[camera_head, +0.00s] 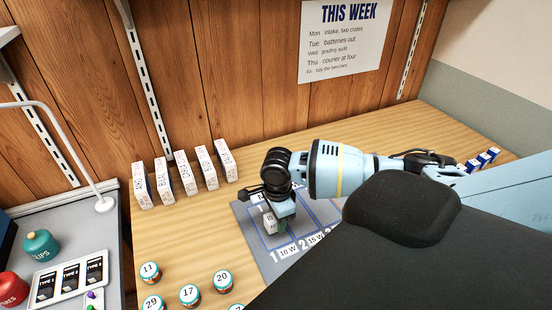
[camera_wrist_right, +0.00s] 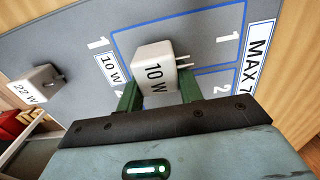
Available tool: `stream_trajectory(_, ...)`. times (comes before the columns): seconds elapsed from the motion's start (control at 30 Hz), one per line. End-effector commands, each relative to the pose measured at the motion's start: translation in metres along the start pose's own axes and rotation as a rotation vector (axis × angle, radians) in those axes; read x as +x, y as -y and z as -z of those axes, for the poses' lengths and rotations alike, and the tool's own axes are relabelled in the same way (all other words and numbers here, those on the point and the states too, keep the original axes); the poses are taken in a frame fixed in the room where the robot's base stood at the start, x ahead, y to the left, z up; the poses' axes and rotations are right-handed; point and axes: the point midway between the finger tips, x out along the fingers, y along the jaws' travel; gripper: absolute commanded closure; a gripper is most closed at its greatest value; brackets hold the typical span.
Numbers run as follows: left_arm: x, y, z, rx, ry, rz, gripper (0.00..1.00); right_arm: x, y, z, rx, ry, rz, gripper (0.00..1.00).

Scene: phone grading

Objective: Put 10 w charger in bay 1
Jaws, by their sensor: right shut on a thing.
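The white 10 W charger (camera_wrist_right: 153,72) has its label facing the right wrist camera and its metal prongs pointing right in that view. My right gripper (camera_wrist_right: 160,92) is shut on it, with a green finger on each side. In the head view the charger (camera_head: 270,224) shows below the right gripper (camera_head: 284,212), over the near left part of the grey mat (camera_head: 263,256). Bay 1 (camera_wrist_right: 190,36) is outlined in blue beside the 10 W label card (camera_wrist_right: 110,70). The charger overlaps the bay area in view; I cannot tell whether it touches the mat. My left gripper is not in view.
A 22 W charger (camera_wrist_right: 36,86) lies left in the wrist view. Several white boxes (camera_head: 184,174) stand along the back, and numbered round tins (camera_head: 189,295) at the front left. Small blue items (camera_head: 483,160) stand at the right. My right arm hides part of the mat.

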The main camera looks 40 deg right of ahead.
Motion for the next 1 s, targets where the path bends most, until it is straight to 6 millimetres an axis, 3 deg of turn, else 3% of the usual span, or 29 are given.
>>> stream_trajectory(0.13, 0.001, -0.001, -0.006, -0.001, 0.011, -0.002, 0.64, 0.017, 0.0, 0.0, 0.0, 0.0, -0.002, 0.88)
stream_trajectory(0.57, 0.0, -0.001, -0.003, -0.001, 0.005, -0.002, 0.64, 0.02, 0.0, 0.0, 0.0, 0.001, 0.001, 0.88)
stream_trajectory(0.6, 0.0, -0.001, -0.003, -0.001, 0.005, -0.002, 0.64, 0.02, 0.001, 0.0, 0.0, 0.001, 0.001, 0.61)
stream_trajectory(0.73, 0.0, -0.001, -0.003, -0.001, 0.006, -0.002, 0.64, 0.02, 0.0, 0.0, 0.0, 0.0, 0.001, 0.44)
stream_trajectory(1.0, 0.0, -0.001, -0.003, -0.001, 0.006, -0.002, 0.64, 0.02, 0.0, 0.0, 0.0, 0.0, 0.001, 0.42)
